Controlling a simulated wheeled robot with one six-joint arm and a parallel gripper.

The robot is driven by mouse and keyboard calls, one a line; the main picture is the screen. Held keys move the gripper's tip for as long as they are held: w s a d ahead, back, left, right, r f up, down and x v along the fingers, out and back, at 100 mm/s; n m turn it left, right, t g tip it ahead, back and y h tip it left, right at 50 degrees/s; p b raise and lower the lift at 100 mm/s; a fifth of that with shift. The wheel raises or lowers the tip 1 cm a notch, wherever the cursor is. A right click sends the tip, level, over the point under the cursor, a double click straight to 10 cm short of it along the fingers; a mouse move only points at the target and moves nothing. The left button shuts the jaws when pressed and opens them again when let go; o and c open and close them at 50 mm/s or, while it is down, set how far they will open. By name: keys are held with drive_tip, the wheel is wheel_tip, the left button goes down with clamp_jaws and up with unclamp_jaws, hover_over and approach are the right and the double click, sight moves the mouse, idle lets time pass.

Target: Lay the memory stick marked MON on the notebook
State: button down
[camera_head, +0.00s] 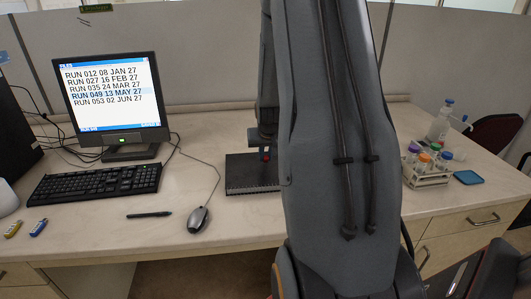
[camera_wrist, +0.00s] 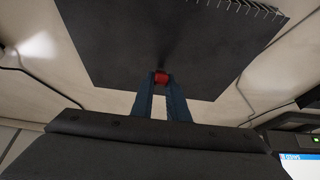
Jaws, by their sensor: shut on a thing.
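The notebook (camera_head: 245,178) is a dark, spiral-bound book lying flat on the desk, partly hidden by my arm. In the wrist view its dark cover (camera_wrist: 105,45) fills the upper middle, with the binding coils at the top right. My gripper (camera_head: 265,156) is shut on a small red memory stick (camera_wrist: 161,78), held between the two blue fingers over the notebook. I cannot tell whether the stick touches the cover. No marking on it is readable. A yellow memory stick (camera_head: 13,229) and a blue memory stick (camera_head: 39,228) lie at the desk's front left.
A monitor (camera_head: 112,95) listing dated runs, a keyboard (camera_head: 95,183), a pen (camera_head: 149,214) and a mouse (camera_head: 199,219) are left of the notebook. A rack of capped tubes (camera_head: 428,178), a bottle (camera_head: 439,125) and a blue pad (camera_head: 468,177) stand at the right.

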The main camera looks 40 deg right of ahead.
drive_tip(key=c, duration=1.6)
unclamp_jaws()
drive_tip(key=shift+c, duration=0.2)
drive_tip(key=shift+r, duration=0.1)
drive_tip(key=b+v, duration=0.1)
drive_tip(key=v, duration=0.6)
drive_tip(key=shift+s+r+b, duration=0.2)
drive_tip(key=shift+r+b, duration=0.05)
drive_tip(key=shift+b, duration=0.1)
drive_tip(key=shift+a, duration=0.1)
drive_tip(key=s+a+f+n+g+y+b, duration=0.1)
drive_tip(key=s+a, duration=0.5)
drive_tip(key=a, duration=0.9)
drive_tip(key=s+a+f+n+g+y+b, duration=0.1)
drive_tip(key=s+a+n, duration=0.4)
drive_tip(key=a, duration=1)
wheel_tip(320, 180, down, 2)
drive_tip(key=shift+s+a+f+n+g+y, duration=0.2)
drive_tip(key=shift+s+a+n+g+y, duration=0.25)
drive_tip(key=shift+s, duration=0.6)
